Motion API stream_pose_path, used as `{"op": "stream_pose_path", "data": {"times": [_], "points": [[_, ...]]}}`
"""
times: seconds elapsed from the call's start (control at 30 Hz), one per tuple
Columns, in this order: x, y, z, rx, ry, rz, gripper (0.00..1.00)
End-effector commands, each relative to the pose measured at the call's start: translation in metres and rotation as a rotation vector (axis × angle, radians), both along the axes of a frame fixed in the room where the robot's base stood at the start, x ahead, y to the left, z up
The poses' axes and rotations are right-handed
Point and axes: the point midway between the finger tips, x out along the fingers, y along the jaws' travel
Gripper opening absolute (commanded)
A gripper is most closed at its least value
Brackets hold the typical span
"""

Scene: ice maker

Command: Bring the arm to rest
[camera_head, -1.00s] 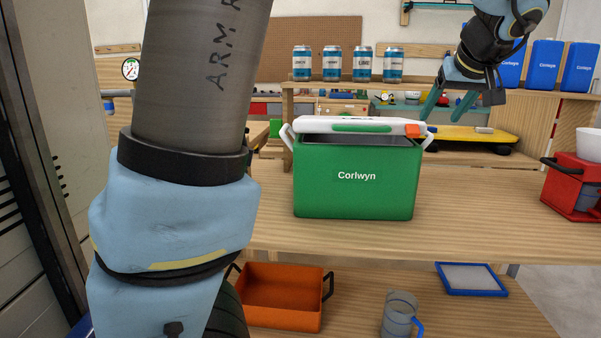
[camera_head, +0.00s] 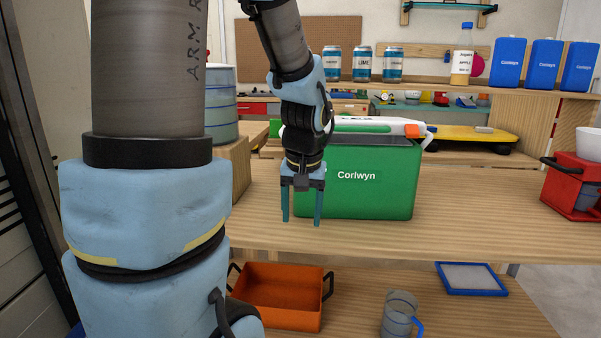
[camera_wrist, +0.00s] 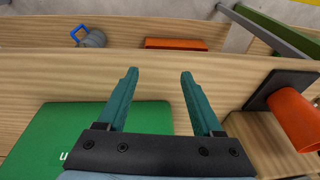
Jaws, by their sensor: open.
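My gripper (camera_head: 302,205) hangs pointing down in front of the left part of the green Corlwyn cooler (camera_head: 375,195) in the head view. Its two teal fingers are apart with nothing between them. The wrist view shows the same open fingers (camera_wrist: 160,95) over the wooden bench top (camera_wrist: 210,75), with the cooler's green side (camera_wrist: 60,130) at lower left. My arm links cover the left side of the head view and part of the cooler's left edge. The cooler's white and green lid (camera_head: 375,127) lies across its top toward the back, with a dark gap in front of it.
A red caddy (camera_head: 572,190) stands at right. A blue-grey drum (camera_head: 221,110) stands on a wooden block at left. The bench right of the cooler is clear.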

Motion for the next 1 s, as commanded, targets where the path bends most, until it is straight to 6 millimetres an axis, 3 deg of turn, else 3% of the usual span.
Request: {"op": "stream_pose_path", "data": {"times": [0.1, 0.4, 0.43, 1.0], "points": [[-0.020, 0.029, -0.017, -0.021, 0.038, 0.022, 0.68], [-0.063, 0.073, -0.045, -0.061, 0.088, 0.058, 0.68], [-0.060, 0.070, -0.031, -0.060, 0.084, 0.049, 0.68], [-0.059, 0.069, 0.079, -0.058, 0.083, 0.047, 0.68]]}}
